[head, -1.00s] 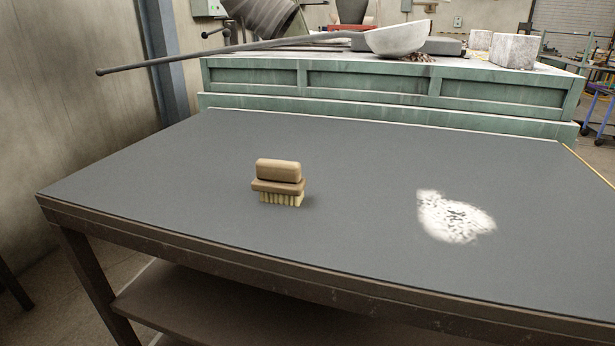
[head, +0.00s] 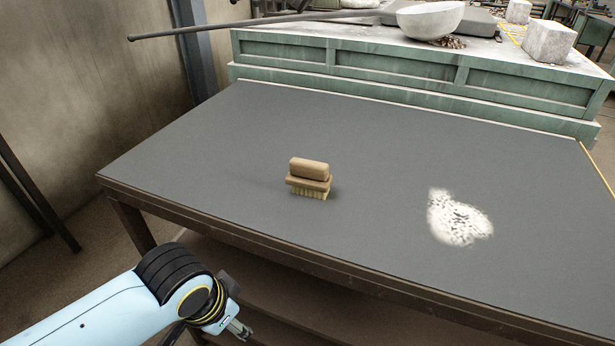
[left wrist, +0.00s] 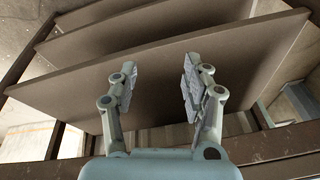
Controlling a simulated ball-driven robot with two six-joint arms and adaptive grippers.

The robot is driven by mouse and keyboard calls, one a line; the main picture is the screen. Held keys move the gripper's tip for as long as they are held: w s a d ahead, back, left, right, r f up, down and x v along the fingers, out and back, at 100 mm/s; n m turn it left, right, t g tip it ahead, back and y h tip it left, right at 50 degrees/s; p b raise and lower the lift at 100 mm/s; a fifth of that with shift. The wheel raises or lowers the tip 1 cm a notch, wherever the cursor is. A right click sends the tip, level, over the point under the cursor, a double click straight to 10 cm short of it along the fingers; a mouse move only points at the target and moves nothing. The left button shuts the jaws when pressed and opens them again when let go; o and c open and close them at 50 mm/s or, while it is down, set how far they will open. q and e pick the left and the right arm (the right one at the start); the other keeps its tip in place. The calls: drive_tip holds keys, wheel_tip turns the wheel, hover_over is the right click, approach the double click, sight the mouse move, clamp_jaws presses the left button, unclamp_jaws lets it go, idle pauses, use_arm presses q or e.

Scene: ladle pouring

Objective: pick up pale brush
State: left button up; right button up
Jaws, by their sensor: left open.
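The pale brush (head: 310,178) stands upright on the dark grey table top, bristles down, with its tan wooden block on top. It is left of the middle of the table, apart from any gripper. My left gripper (head: 238,330) is low in front of the table's near edge, short of the brush and lower than the table top. In the left wrist view my left gripper (left wrist: 158,85) has its two fingers apart with nothing between them. The brush does not show in that view. My right gripper is in neither view.
The table (head: 230,135) has a dark front edge and shelves below (left wrist: 200,60). A white powdery patch (head: 460,218) lies to the right of the brush. Behind is a green bench (head: 400,75) with a pale bowl (head: 430,18), a long ladle handle (head: 200,29) and a stone block (head: 549,43).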

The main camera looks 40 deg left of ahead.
use_arm(q)
wheel_tip(320, 180, up, 23)
drive_tip(key=s+d+t+p, duration=0.1)
drive_tip(key=d+p, duration=0.1)
drive_tip(key=p, duration=0.3)
drive_tip(key=m+g+h, duration=0.3)
drive_tip(key=m, duration=1.1)
approach(308, 162)
drive_tip(key=f, duration=0.3)
drive_tip(key=d+f, duration=0.1)
drive_tip(key=f, duration=0.1)
drive_tip(key=shift+w, duration=0.4)
drive_tip(key=shift+d+f+p, duration=0.1)
drive_tip(key=shift+f+p, duration=0.3)
drive_tip(key=f, duration=0.3)
drive_tip(key=f+p, duration=0.1)
drive_tip(key=shift+d+f, duration=0.15)
drive_tip(key=shift+d, duration=0.2)
clamp_jaws()
